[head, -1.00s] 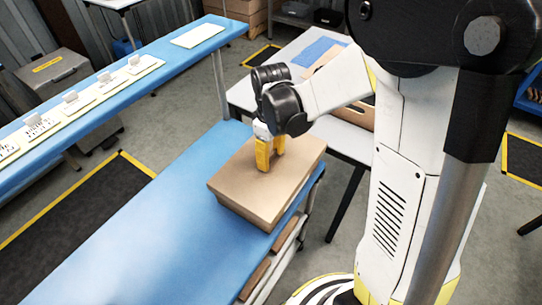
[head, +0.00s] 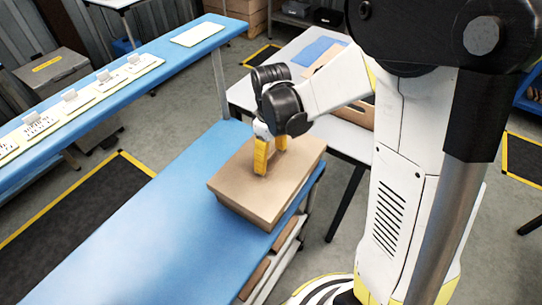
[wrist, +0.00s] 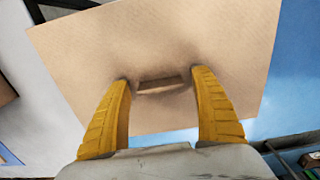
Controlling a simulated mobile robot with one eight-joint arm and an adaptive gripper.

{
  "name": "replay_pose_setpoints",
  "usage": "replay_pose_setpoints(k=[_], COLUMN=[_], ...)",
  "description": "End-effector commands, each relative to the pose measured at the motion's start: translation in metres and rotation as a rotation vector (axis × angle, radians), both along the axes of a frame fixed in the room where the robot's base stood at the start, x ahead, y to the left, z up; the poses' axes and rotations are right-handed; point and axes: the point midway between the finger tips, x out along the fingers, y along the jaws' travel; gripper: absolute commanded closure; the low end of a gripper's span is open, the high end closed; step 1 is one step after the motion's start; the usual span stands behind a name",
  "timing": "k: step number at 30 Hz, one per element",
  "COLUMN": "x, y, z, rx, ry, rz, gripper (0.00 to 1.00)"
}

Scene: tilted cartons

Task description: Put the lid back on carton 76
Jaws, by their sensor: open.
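A brown carton (head: 250,205) stands on the blue table, with a flat brown lid (head: 295,158) covering its top. No number on it is readable. In the wrist view the lid (wrist: 215,35) fills the middle and has a small raised grip (wrist: 160,85). My gripper (head: 271,162) is open, pointing down at the lid. Its yellow fingers (wrist: 161,77) stand on either side of the grip with a small gap at each side. Their tips are at or very near the lid's surface; I cannot tell whether they touch it. The carton's inside is hidden.
The blue table (head: 130,240) is clear to the left of the carton. A white table (head: 240,95) behind holds another brown carton (head: 355,112), partly hidden by my arm. A long blue bench (head: 95,115) with cards runs along the left.

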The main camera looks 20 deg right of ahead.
Motion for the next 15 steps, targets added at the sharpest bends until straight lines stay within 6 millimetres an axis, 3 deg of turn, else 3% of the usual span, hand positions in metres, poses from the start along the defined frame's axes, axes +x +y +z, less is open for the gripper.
replay_pose_setpoints(k=[7,15], x=[0.000,-0.001], y=[0.000,0.000], z=[0.016,0.076], rx=[0.000,0.000], ry=[0.000,0.000], rz=[0.000,0.000], gripper=[0.26,0.26])
